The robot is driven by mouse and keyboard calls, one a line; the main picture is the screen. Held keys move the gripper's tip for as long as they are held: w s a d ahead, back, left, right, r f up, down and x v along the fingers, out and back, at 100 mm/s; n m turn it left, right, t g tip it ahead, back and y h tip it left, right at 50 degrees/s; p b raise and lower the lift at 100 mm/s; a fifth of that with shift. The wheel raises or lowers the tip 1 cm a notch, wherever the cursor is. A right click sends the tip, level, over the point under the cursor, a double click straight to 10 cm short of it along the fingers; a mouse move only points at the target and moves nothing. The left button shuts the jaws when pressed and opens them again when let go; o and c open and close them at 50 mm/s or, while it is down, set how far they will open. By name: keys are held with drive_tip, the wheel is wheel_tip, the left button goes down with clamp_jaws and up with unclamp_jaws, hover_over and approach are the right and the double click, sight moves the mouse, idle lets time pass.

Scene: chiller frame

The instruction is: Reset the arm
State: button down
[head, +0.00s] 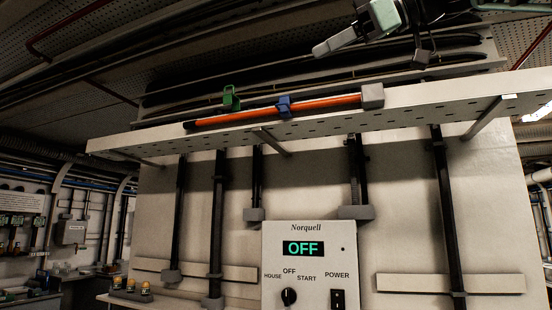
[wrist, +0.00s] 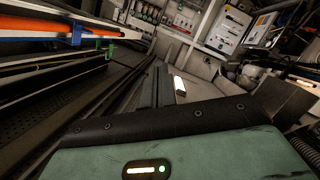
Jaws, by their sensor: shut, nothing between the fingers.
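My gripper (head: 322,49) is at the top of the head view, raised above the perforated shelf (head: 400,118) and tilted down to the left. Its pale fingers are closed together with nothing between them. In the wrist view the fingers (wrist: 180,86) show beyond the green housing, which has a small lit strip. An orange rod (head: 330,105) lies along the shelf below my gripper, apart from it.
Dark pipes or cables (head: 300,80) run behind the shelf. A Norquell control panel (head: 310,265) reading OFF hangs below, with a knob and a power switch. Dark vertical pipes (head: 217,220) run down the pale wall. Shelf brackets (head: 485,118) jut out.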

drive_tip(key=w+a+f+m+g+h, duration=0.1)
drive_tip(key=a+f+m+h, duration=0.15)
drive_tip(key=f, duration=0.85)
drive_tip(key=w+a+f+m+g+h, duration=0.1)
drive_tip(key=a+f+m+g+h, duration=0.15)
drive_tip(key=f, duration=0.95)
drive_tip(key=w+a+f+m+g+h, duration=0.1)
drive_tip(key=a+f+m, duration=0.15)
drive_tip(key=f, duration=0.85)
drive_tip(key=s+d+f+m+g+h, duration=0.1)
drive_tip(key=s+d+f+h, duration=0.1)
drive_tip(key=s+d+f, duration=0.2)
drive_tip(key=s+d+f+m+g+h, duration=0.1)
drive_tip(key=s+d+f, duration=0.3)
drive_tip(key=s+f, duration=0.5)
drive_tip(key=s+d+f+m+g+h, duration=0.1)
drive_tip(key=s+d+f, duration=0.4)
drive_tip(key=f, duration=1.4)
drive_tip(key=s+m+h, duration=0.1)
drive_tip(key=s+h, duration=0.1)
drive_tip(key=shift+s+h, duration=0.35)
drive_tip(key=shift+h, duration=0.05)
drive_tip(key=shift+a, duration=0.1)
